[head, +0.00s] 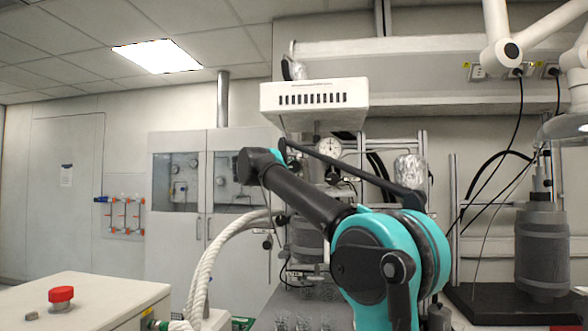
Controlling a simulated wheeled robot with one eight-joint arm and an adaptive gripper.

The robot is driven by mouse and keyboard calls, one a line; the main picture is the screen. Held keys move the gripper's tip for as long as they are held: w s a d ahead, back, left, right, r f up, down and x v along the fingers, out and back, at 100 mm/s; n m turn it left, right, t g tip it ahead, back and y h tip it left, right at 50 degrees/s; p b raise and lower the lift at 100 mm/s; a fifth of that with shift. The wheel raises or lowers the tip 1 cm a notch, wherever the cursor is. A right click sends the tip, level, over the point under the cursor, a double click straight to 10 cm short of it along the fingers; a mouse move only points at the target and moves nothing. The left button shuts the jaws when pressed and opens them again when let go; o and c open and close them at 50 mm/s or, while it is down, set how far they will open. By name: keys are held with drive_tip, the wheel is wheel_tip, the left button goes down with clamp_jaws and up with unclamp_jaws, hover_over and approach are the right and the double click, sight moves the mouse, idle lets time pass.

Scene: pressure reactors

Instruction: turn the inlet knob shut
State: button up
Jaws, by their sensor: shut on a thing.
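A pressure reactor (306,240) stands behind my arm in the middle of the head view, with a round white-faced gauge (328,147) above it. My teal and black arm crosses in front and covers much of the reactor and its fittings. I cannot pick out the inlet knob; it is hidden or too small to tell. My gripper does not show, and its fingers seem hidden behind my own arm links. Whether it touches a knob cannot be seen.
A white slotted box (314,100) overhangs the reactor. A foil-wrapped part (410,169) is right of the gauge. A second grey reactor (542,250) stands on the right. A thick white hose (208,265) curves at left, near a cabinet with a red button (61,295).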

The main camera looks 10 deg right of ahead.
idle(0.4)
drive_tip(key=o, duration=1.2)
drive_tip(key=shift+c, duration=0.2)
drive_tip(key=v, duration=1.2)
